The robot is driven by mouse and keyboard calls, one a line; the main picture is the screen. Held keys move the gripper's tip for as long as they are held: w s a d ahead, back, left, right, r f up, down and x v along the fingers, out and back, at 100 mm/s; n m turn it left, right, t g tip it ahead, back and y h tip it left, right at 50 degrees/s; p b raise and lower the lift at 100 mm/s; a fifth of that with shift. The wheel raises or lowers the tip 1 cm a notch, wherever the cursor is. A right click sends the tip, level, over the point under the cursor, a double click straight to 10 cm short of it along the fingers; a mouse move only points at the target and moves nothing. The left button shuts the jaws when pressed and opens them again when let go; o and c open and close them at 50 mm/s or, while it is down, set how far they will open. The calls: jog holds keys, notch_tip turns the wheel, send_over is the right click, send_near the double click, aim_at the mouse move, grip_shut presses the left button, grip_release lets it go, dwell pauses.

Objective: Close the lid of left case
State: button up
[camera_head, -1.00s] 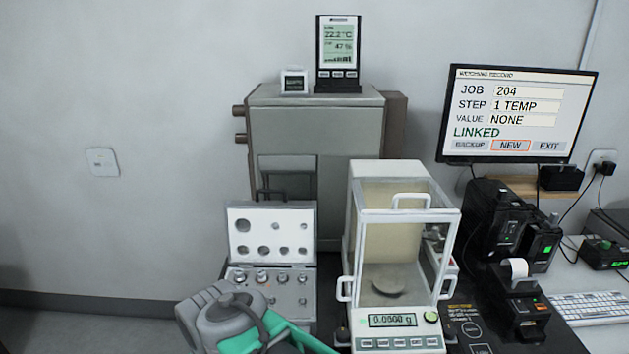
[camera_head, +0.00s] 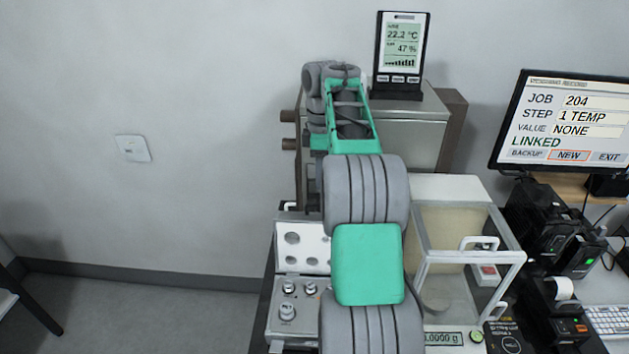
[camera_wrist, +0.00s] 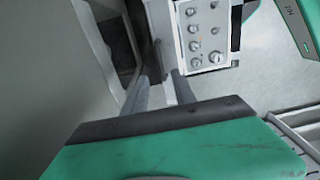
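The weight case has its lid (camera_head: 302,250) standing open and upright behind its base (camera_head: 305,327), which holds several metal weights. My arm covers the case's right part in the head view. The wrist view shows the base (camera_wrist: 204,40) from above, with the lid (camera_wrist: 156,18) seen nearly edge-on at its left. My gripper (camera_wrist: 164,62) has its two fingers apart, near the lid's edge, with a pale gap between them. I cannot tell whether a finger touches the lid. The fingers are hidden in the head view. Only one case is in view.
A glass-walled balance (camera_head: 490,245) stands right of the case, partly behind my arm. A grey cabinet (camera_head: 420,140) with a climate display (camera_head: 399,55) is behind. A monitor (camera_head: 565,125) and black devices are at right. Free floor lies left.

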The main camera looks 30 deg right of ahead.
jog(key=f+b, duration=0.4)
jog(key=f, duration=0.1)
jog(key=f+b, duration=0.2)
jog(key=shift+s+f, duration=0.25)
jog(key=shift+s, duration=0.05)
grip_shut()
dwell(1.0)
